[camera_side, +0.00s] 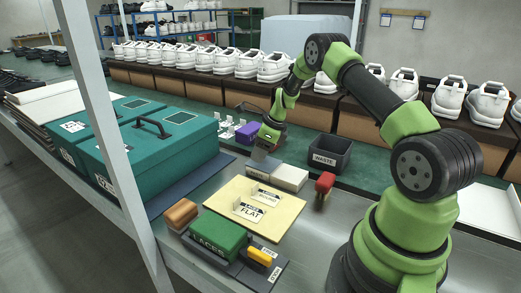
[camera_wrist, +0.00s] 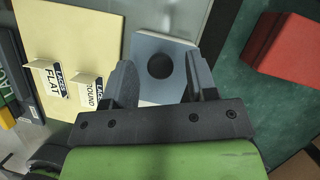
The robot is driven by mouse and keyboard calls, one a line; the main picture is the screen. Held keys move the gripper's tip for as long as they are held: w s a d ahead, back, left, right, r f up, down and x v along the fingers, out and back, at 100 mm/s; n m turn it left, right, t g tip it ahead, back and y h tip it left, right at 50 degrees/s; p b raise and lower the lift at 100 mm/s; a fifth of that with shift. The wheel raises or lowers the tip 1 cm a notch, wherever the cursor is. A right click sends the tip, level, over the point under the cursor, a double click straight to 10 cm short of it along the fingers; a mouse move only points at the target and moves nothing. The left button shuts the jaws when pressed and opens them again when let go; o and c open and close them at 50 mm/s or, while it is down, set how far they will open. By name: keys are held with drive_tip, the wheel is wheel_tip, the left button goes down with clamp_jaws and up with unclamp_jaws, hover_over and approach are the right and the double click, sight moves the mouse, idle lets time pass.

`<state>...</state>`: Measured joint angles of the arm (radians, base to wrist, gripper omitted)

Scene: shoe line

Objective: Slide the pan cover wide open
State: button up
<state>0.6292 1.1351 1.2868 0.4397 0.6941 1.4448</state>
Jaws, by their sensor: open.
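In the wrist view a blue-grey plate (camera_wrist: 150,45) with cut corners, which looks like the pan cover, lies over a pale body. A dark round spot (camera_wrist: 161,66) sits on it; I cannot tell whether it is a knob or an opening. My gripper (camera_wrist: 160,64) is open, with one finger on each side of the dark spot; contact is not clear. In the side view my gripper (camera_side: 264,152) points down beside a white and grey block (camera_side: 288,178), and its fingertips partly hide what is under them.
A cream mat (camera_side: 274,219) with upright lace labels lies in front. A dark WASTE bin (camera_side: 329,153) and a red-topped item (camera_side: 325,183) stand to the right. Teal cases (camera_side: 150,150) stand to the left. A red block (camera_wrist: 287,48) lies on green in the wrist view.

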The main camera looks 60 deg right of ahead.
clamp_jaws()
drive_tip(key=shift+s, duration=3.95)
unclamp_jaws()
drive_tip(key=shift+r, duration=0.1)
drive_tip(key=v, duration=1)
